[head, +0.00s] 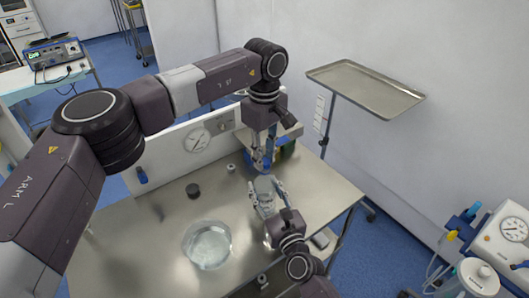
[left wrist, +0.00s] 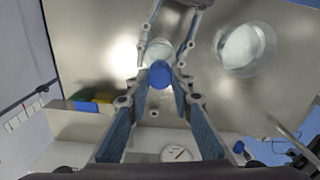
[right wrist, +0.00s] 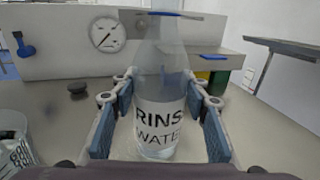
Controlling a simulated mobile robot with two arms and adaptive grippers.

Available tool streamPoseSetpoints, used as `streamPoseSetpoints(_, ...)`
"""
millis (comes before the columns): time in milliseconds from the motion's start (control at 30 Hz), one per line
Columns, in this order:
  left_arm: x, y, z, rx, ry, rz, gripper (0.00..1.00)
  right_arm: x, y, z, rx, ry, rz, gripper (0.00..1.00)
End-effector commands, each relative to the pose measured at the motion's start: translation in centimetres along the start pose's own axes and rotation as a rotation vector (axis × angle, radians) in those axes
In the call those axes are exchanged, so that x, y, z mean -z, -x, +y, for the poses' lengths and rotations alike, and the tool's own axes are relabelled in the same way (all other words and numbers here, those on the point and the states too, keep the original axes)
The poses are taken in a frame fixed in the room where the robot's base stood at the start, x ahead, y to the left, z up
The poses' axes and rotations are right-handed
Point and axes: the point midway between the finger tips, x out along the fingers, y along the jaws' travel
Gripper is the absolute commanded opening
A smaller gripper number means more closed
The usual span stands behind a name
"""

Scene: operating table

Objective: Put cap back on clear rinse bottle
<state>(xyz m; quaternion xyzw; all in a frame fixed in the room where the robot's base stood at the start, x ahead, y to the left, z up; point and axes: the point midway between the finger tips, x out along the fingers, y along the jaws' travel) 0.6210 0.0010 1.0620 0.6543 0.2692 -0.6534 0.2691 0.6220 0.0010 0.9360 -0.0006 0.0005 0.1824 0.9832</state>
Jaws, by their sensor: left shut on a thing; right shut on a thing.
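The clear rinse bottle (head: 265,187) stands upright on the steel table; its label shows RINSE WATER in the right wrist view (right wrist: 158,115). My right gripper (head: 264,192) is shut around its body, one finger on each side. My left gripper (head: 262,164) points down above the bottle, shut on the blue cap (left wrist: 160,73). In the left wrist view the cap overlaps the bottle (left wrist: 156,50) from above. The bottle's top is cut off in the right wrist view, so I cannot tell whether the cap touches the neck.
A glass dish (head: 207,246) with clear contents stands left of the bottle on the steel table (head: 140,245). A small dark round piece (head: 192,190) lies behind it. A panel with a gauge (head: 197,140) borders the back edge. A raised tray (head: 368,88) stands at the right.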

Motion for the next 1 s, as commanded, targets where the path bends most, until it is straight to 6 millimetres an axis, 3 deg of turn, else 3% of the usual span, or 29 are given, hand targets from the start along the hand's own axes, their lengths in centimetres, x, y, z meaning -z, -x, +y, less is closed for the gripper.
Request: streamPoseSetpoints(1000,0.0,-1.0,0.0,0.0,-0.001,-0.001,0.12,0.0,0.0,0.0,0.001,0.001,-0.001,0.0)
